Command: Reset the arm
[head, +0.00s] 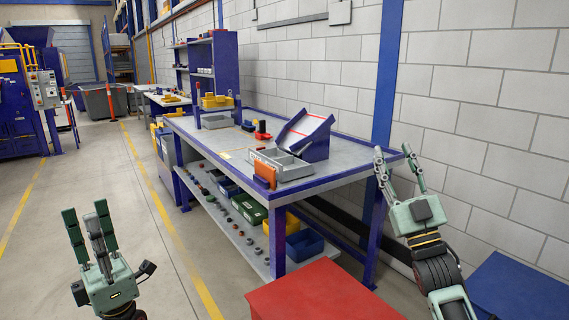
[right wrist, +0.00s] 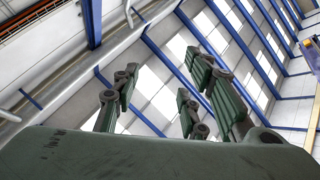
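My left gripper (head: 86,208) is at the lower left of the head view, raised above the floor with its fingers pointing up. Its fingers are apart and nothing is between them. My right gripper (head: 392,150) is at the right of the head view, in front of the block wall and beyond the table's right end. Its fingers point up, stand apart and are empty. In the right wrist view the right gripper's fingers (right wrist: 160,80) also stand apart, with only the roof behind them. Neither gripper touches anything that I can see.
A blue-framed workbench (head: 347,163) stands between the grippers. It carries a grey divided tray (head: 283,165), a tilted blue stand (head: 316,149) and an orange plate (head: 265,169). A lower shelf (head: 237,234) holds bins. A red surface (head: 325,294) is in front. The left aisle floor is clear.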

